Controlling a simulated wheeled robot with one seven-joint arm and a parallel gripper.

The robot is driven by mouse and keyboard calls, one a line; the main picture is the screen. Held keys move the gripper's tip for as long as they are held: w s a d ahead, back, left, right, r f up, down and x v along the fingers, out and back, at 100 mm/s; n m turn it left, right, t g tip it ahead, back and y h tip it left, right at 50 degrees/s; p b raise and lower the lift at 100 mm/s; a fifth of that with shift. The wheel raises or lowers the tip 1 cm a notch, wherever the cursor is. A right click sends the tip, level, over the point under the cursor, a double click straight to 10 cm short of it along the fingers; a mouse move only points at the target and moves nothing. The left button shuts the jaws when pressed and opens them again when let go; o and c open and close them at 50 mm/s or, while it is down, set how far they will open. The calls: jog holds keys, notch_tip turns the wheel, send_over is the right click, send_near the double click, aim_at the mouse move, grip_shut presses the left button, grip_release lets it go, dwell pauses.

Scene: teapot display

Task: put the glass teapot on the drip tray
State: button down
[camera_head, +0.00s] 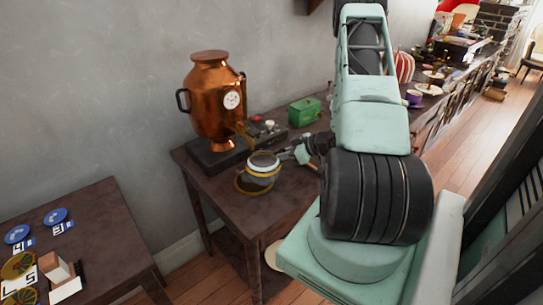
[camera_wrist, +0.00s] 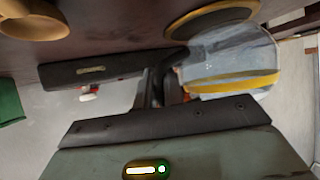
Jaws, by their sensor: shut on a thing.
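The glass teapot (camera_head: 262,170), clear with a yellow band, is upright above the near part of the dark table by the samovar. It also shows in the wrist view (camera_wrist: 230,62), where the picture is upside down. A round dark drip tray with a gold rim (camera_head: 240,186) lies under it, and its disc shows in the wrist view (camera_wrist: 212,20). The teapot overlaps the tray in both views; I cannot tell whether it touches. My gripper (camera_head: 288,154) is shut on the teapot's side, apparently at its handle, which the fingers mostly hide.
A copper samovar (camera_head: 209,95) stands on a dark base (camera_head: 215,158) behind the teapot. A green box (camera_head: 304,111) stands on the table to the right. A lower table (camera_head: 95,225) with cards and discs is at the left. The table front (camera_head: 245,210) is clear.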

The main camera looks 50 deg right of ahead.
aim_at(270, 152)
jog(key=w, duration=0.2)
jog(key=w+a, duration=0.1)
jog(key=shift+w+a+r+p, duration=0.1)
jog(key=shift+w+a+p, duration=0.05)
jog(key=shift+w+p, duration=0.25)
jog(key=shift+s+f, duration=0.15)
jog(key=shift+f, duration=0.65)
jog(key=shift+f, duration=0.1)
jog(key=shift+f, duration=0.15)
jog(key=c, duration=1.5)
grip_release()
